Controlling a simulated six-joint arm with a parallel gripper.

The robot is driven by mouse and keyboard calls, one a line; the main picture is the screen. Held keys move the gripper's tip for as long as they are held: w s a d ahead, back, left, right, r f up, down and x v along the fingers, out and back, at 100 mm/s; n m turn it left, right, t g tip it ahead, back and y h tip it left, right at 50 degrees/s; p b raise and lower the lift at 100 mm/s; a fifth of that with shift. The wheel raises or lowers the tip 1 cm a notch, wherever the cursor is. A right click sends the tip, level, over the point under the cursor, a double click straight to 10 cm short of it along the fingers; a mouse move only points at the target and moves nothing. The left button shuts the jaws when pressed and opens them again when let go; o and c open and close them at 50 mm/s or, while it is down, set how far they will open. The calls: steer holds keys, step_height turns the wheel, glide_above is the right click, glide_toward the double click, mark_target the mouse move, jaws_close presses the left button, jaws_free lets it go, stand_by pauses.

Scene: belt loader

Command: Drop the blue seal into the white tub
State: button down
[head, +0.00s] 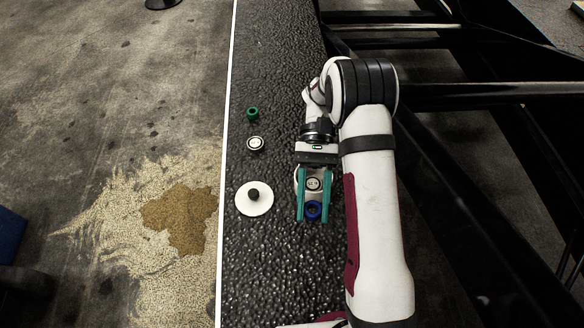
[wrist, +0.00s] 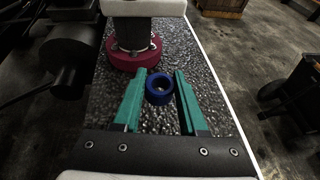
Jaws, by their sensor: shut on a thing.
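The blue seal (head: 313,210) is a small thick ring between the two teal fingers of my gripper (head: 314,219). The wrist view also shows the seal (wrist: 159,90) between the fingers (wrist: 160,75), near their tips. My gripper is shut on it, over the dark bumpy belt. I cannot tell how high it is above the belt.
A green ring (head: 253,113) lies on the belt (head: 270,270) beyond the small white piece. The belt's white edge (head: 226,180) runs along the left, with stained floor beyond. Dark metal rails (head: 430,90) are at the right. The belt's lower left part is clear.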

steer(key=w+d+f+n+t+h, duration=0.1)
steer(key=w+d+n+t+h, duration=0.2)
steer(key=n+h, duration=0.35)
steer(key=w+d+f+n+t+h, duration=0.1)
steer(key=d+n+t+h, duration=0.1)
steer(key=d+n+h, duration=0.35)
steer(key=w+a+n+t+h, duration=0.3)
steer(key=w+a+n+t, duration=0.1)
steer(key=w+n+t, duration=0.65)
steer(key=shift+n+t, duration=0.25)
steer(key=shift+t, duration=0.5)
steer(key=f, duration=0.3)
steer(key=s+f, duration=0.1)
steer(key=f, duration=0.2)
steer(key=shift+s+a+f, duration=0.15)
steer(key=shift+f, duration=0.15)
steer(key=shift+c, duration=1.9)
jaws_free()
